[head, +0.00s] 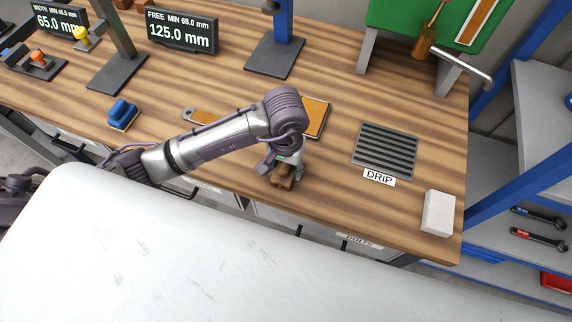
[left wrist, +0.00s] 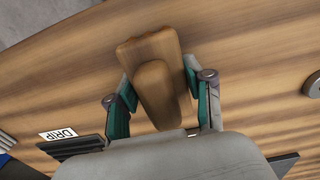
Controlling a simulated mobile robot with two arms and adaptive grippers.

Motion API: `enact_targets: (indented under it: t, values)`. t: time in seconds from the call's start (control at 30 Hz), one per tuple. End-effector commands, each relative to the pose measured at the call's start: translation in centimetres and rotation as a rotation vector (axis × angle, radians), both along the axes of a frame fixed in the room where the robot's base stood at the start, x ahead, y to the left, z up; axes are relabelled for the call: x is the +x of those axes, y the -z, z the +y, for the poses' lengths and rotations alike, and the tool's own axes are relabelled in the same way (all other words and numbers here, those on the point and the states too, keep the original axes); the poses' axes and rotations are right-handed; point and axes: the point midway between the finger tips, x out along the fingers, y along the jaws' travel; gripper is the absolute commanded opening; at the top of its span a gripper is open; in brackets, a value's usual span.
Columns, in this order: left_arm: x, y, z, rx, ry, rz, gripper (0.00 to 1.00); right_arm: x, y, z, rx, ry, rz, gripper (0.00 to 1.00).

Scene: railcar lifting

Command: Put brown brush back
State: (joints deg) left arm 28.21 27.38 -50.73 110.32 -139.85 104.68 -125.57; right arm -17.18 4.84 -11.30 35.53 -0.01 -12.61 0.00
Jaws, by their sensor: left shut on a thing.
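My left gripper (head: 284,172) is over the front part of the wooden bench (head: 225,75), its fingers pointing down. It is shut on the brown brush (head: 282,183), which shows just below the fingers near the bench's front edge. In the left wrist view the brown brush (left wrist: 152,70) lies between the two fingers of the left gripper (left wrist: 162,100), with a brown wooden body and a raised block. I cannot tell whether the brush touches the bench. My right gripper is not in view.
A dark slatted DRIP tray (head: 387,148) and a white block (head: 438,213) lie to the right. An orange-faced plate (head: 316,117) lies behind my arm. A blue brush (head: 122,114) sits at left. Gauge stands and a green panel (head: 405,15) stand at the back.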

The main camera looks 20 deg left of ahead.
Motion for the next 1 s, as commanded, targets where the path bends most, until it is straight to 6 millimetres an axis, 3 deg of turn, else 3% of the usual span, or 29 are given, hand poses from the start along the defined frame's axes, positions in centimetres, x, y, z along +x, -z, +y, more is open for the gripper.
enact_targets:
  t: [0.13, 0.17, 0.3, 0.77, 1.0]
  values:
    - [0.0, 0.4, 0.0, 0.0, 0.001, -0.001, 0.24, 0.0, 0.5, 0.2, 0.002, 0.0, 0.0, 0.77]
    - [0.0, 0.4, 0.0, 0.0, 0.002, 0.0, 0.53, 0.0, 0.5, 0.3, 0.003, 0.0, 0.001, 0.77]
    - [0.0, 0.2, 0.0, 0.0, 0.001, 0.0, 0.77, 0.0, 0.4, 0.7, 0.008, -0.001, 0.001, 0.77]
    - [0.1, -0.6, 0.0, -0.001, 0.001, -0.004, 0.77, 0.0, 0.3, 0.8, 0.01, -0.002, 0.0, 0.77]
    - [0.2, -5.6, 0.0, 0.0, 0.003, -0.01, 0.77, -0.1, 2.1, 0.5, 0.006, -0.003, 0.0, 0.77]
